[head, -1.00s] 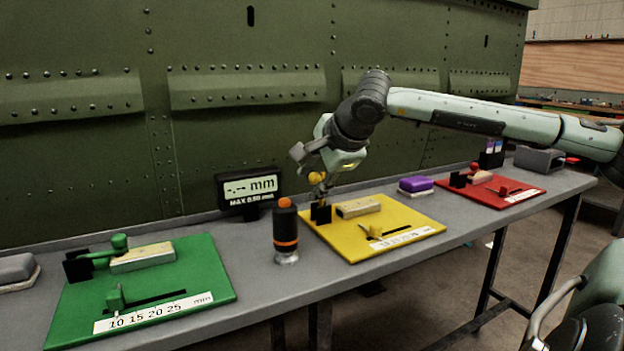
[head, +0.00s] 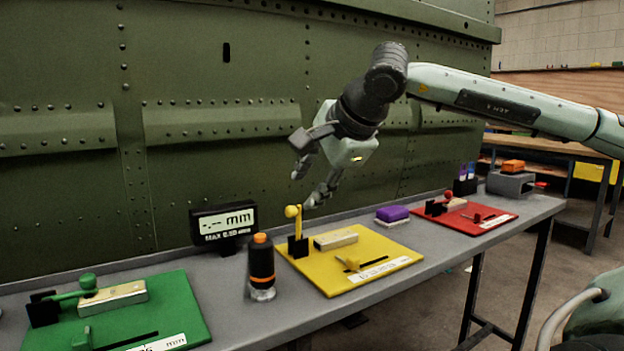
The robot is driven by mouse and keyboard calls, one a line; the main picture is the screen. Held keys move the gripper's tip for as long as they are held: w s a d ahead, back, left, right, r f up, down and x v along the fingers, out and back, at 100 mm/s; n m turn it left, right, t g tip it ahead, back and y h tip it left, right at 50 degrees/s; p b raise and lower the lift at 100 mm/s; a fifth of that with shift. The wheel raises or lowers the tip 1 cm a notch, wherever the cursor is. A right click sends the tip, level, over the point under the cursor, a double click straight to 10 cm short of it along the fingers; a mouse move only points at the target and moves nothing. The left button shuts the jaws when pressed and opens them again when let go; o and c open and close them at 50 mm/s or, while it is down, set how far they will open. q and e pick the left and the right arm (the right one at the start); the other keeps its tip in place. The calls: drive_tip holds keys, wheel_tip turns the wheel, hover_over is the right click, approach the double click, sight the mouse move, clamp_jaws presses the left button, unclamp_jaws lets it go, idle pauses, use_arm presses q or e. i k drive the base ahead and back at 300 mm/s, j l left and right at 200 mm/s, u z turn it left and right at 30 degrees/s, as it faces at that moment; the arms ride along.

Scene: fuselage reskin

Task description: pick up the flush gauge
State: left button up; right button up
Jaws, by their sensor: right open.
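The flush gauge (head: 262,263) appears to be the black upright cylinder with an orange top, an orange band and a clear foot. It stands on the grey bench between the green and yellow boards. My right gripper (head: 306,188) is open and empty, above and behind the yellow board, up and to the right of the gauge. It touches neither the gauge nor the yellow lever. My left gripper is not in view.
The yellow board (head: 338,279) carries an upright yellow lever (head: 297,220) near the gauge. The green board (head: 188,312) lies left. A black mm display (head: 223,223) stands behind the gauge. A purple block (head: 392,214) and red board (head: 487,220) lie right. A green riveted panel (head: 215,90) rises behind.

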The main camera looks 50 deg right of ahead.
sight(262, 269)
drive_tip(key=k+j, duration=0.2)
drive_tip(key=k, duration=0.3)
drive_tip(key=k+j, duration=0.2)
drive_tip(key=k, duration=0.25)
